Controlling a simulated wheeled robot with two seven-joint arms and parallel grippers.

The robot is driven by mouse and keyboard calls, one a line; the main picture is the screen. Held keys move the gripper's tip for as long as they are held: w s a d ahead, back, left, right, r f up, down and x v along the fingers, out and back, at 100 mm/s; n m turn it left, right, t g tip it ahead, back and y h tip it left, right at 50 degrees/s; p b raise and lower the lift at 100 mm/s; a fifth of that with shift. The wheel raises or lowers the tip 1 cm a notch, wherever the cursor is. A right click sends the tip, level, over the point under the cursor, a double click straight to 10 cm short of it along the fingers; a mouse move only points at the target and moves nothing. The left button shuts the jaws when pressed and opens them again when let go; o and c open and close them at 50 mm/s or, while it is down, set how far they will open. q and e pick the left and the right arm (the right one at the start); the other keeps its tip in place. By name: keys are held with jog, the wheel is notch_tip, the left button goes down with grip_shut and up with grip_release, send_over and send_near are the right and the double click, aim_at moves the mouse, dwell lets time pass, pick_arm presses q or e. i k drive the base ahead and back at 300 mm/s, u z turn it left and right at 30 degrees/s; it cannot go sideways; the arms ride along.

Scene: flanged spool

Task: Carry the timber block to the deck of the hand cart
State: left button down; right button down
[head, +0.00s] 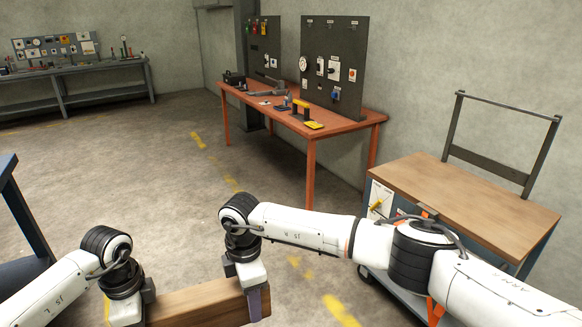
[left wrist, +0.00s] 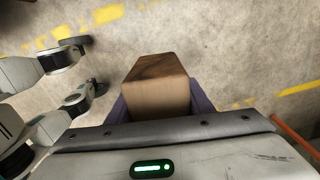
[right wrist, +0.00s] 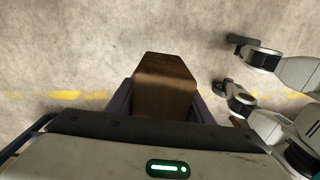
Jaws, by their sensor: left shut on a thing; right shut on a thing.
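The timber block (head: 196,303) is a brown wooden beam, held above the floor between my two grippers at the bottom of the head view. My left gripper (head: 137,308) is shut on its left end; the left wrist view shows the block (left wrist: 157,85) between the purple fingers. My right gripper (head: 257,300) is shut on its right end, and the right wrist view shows the block (right wrist: 165,88) between the fingers. The hand cart (head: 465,195) stands at the right, with a bare wooden deck and a dark upright handle frame at its back. My right arm hides part of its near side.
An orange workbench (head: 345,121) with tools and a dark panel stands against the wall at centre. A blue table edge (head: 22,215) is at the left. Another bench (head: 75,84) stands far left. The concrete floor (head: 120,170) between is clear, with yellow markings.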

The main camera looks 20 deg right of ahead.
aim_at(453, 194)
jog(key=z, duration=0.45)
jog(key=i, duration=1.15)
jog(key=z, duration=0.85)
jog(key=i, duration=1.25)
jog(key=z, duration=0.95)
jog(key=i, duration=0.65)
jog(key=z, duration=0.45)
